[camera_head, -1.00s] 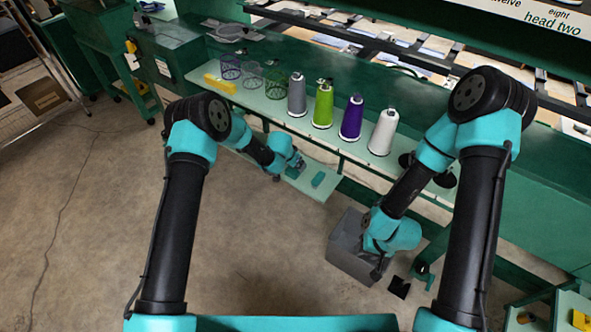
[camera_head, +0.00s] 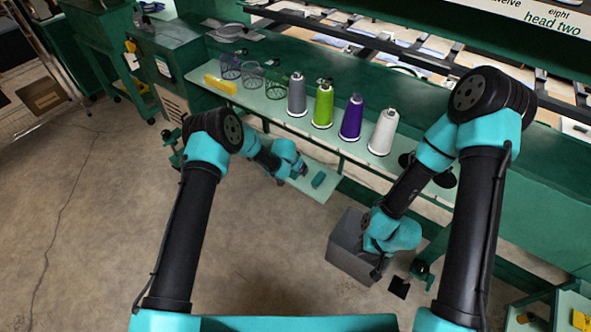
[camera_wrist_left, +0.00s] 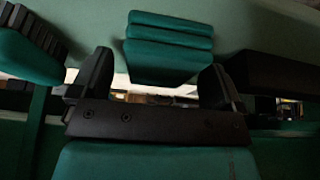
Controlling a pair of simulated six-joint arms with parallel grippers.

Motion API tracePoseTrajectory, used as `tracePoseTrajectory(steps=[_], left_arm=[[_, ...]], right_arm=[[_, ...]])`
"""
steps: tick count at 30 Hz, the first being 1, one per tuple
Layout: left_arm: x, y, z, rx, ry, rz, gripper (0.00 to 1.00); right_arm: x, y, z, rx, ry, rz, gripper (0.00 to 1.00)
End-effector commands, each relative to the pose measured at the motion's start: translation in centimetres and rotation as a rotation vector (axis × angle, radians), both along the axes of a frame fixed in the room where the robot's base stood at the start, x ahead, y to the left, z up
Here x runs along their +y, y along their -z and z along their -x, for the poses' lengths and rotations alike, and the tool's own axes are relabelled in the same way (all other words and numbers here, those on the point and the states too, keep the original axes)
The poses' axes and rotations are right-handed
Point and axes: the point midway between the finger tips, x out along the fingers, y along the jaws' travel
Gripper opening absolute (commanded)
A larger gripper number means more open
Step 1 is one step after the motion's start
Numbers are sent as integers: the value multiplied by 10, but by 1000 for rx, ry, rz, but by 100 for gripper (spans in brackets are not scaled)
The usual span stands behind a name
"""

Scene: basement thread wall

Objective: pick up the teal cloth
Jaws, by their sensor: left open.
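The teal cloth (camera_head: 318,179) is a small folded bundle on the pale lower shelf in the head view. In the left wrist view the cloth (camera_wrist_left: 168,45) shows stacked folds, ahead of and between my finger tips. My left gripper (camera_head: 301,168) is open just left of the cloth in the head view; no grip on it shows. It also shows in the left wrist view (camera_wrist_left: 158,72), with a finger on each side. My right gripper (camera_head: 379,270) hangs at the grey bin; its fingers are too small and dark to read.
Grey, green, purple and white thread cones (camera_head: 351,119) stand on the upper shelf, with wire baskets (camera_head: 252,75) and a yellow block (camera_head: 220,84) to their left. The grey bin (camera_head: 349,262) stands on the floor below. Open floor lies at left.

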Motion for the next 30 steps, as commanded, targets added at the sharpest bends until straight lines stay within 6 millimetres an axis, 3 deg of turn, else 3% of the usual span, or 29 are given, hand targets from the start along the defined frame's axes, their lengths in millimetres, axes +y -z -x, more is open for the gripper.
tracePoseTrajectory(steps=[6,22,30], left_arm=[[0,0,0,0,0,0,92],[0,0,0,0,0,0,41],[0,-1,0,0,0,0,40]], right_arm=[[0,0,0,0,0,0,43],[0,0,0,0,0,0,43],[0,0,0,0,0,0,43]])
